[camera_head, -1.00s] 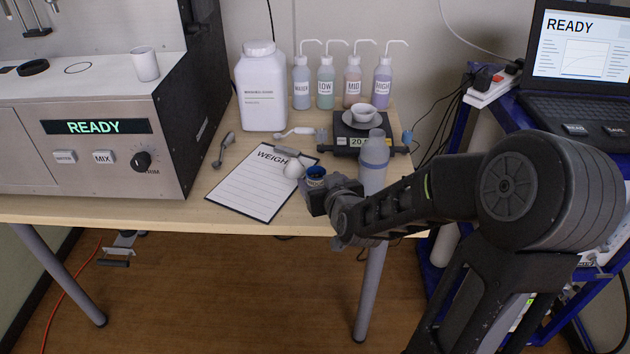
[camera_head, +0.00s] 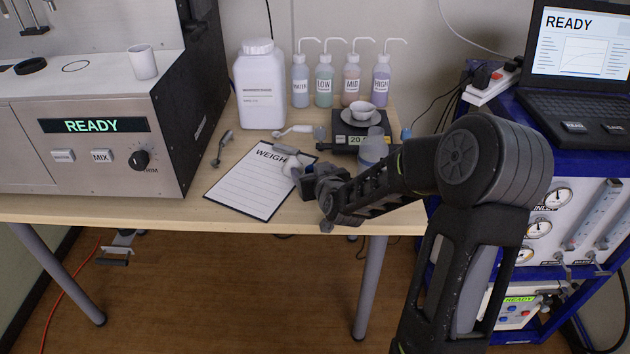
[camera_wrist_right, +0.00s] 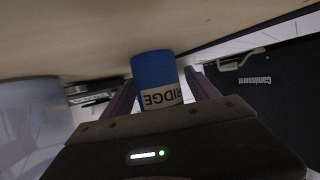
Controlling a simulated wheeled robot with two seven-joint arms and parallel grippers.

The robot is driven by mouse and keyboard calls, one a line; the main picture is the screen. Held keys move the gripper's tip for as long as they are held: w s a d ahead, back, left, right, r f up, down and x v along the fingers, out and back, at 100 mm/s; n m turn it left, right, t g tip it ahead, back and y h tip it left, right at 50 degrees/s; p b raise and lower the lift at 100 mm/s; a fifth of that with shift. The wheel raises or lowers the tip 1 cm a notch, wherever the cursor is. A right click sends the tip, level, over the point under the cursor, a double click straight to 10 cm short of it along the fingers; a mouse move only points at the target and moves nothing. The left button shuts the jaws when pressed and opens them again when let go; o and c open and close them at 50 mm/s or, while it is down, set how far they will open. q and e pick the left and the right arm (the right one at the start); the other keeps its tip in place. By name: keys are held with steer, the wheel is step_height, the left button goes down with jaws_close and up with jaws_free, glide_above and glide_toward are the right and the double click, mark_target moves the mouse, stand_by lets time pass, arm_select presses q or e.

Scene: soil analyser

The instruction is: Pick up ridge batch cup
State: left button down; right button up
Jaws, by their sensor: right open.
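The ridge batch cup (camera_wrist_right: 155,75) shows in the right wrist view as a blue cup with a white label reading "RIDGE", upside down in the picture. It stands between the two fingers of my right gripper (camera_wrist_right: 162,84). The fingers are open, one on each side of it, with a visible gap at the right finger. In the head view my right gripper (camera_head: 303,182) is low over the table's front part, at the right edge of the clipboard, and it hides the blue cup there. My left gripper is not in view.
A grey-blue bottle (camera_head: 372,152) stands behind my right forearm. The scale (camera_head: 345,130) holds a white cup on a dish. Labelled wash bottles (camera_head: 324,85) line the back.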

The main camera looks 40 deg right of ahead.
steer(key=shift+w+f, duration=0.1)
steer(key=shift+w, duration=0.05)
steer(key=shift+c, duration=0.2)
stand_by(0.3)
jaws_close()
stand_by(0.6)
step_height(320, 180, up, 10)
steer(key=p, duration=0.1)
steer(key=shift+p, duration=0.4)
stand_by(0.5)
